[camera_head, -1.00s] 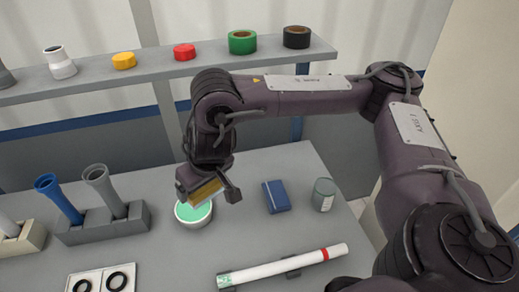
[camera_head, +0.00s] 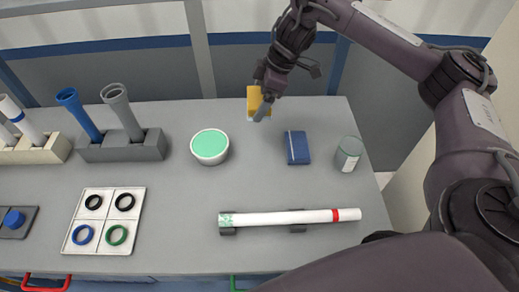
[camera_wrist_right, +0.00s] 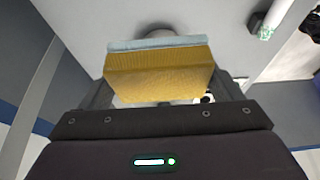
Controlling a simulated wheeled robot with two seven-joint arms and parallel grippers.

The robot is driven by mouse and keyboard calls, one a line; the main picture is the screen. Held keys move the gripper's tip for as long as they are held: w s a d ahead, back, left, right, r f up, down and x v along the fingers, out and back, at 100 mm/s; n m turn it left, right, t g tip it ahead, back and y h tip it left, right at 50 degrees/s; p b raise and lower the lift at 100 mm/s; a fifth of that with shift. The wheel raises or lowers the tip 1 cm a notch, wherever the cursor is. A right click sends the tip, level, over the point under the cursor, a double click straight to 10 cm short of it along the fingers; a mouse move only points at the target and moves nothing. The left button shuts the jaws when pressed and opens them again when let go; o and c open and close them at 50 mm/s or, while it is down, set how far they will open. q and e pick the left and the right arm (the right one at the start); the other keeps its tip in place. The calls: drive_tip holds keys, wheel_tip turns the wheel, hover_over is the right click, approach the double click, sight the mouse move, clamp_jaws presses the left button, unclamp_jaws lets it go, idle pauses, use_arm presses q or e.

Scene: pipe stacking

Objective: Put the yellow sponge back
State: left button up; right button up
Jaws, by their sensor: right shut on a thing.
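The yellow sponge (camera_head: 253,101) is held in my right gripper (camera_head: 266,95) near the back edge of the grey table, between the round green-topped container and the blue box. In the right wrist view the sponge (camera_wrist_right: 160,75) fills the space between the fingers, with a pale blue-grey layer along its far edge. The right gripper is shut on it. Whether the sponge touches the table cannot be told. My left gripper is not in view.
A white container with a green top (camera_head: 210,145), a blue box (camera_head: 297,147) and a grey-green jar (camera_head: 348,153) stand nearby. A white pipe with a red band (camera_head: 290,218) lies in front. Pipe holders (camera_head: 122,151) and a ring board (camera_head: 104,220) are at left.

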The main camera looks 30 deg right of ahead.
drive_tip(key=b, duration=0.4)
hover_over(255, 151)
drive_tip(key=d, duration=0.1)
drive_tip(key=f, duration=0.9)
drive_tip(key=s+f, duration=0.1)
drive_tip(key=f, duration=0.3)
drive_tip(key=shift+f, duration=0.3)
wheel_tip(255, 151, down, 5)
drive_tip(key=shift+b, duration=0.9)
drive_tip(key=shift+w+d, duration=0.1)
drive_tip(key=o, duration=0.7)
drive_tip(key=shift+f, duration=0.1)
drive_tip(key=p+v, duration=0.3)
drive_tip(key=v, duration=0.9)
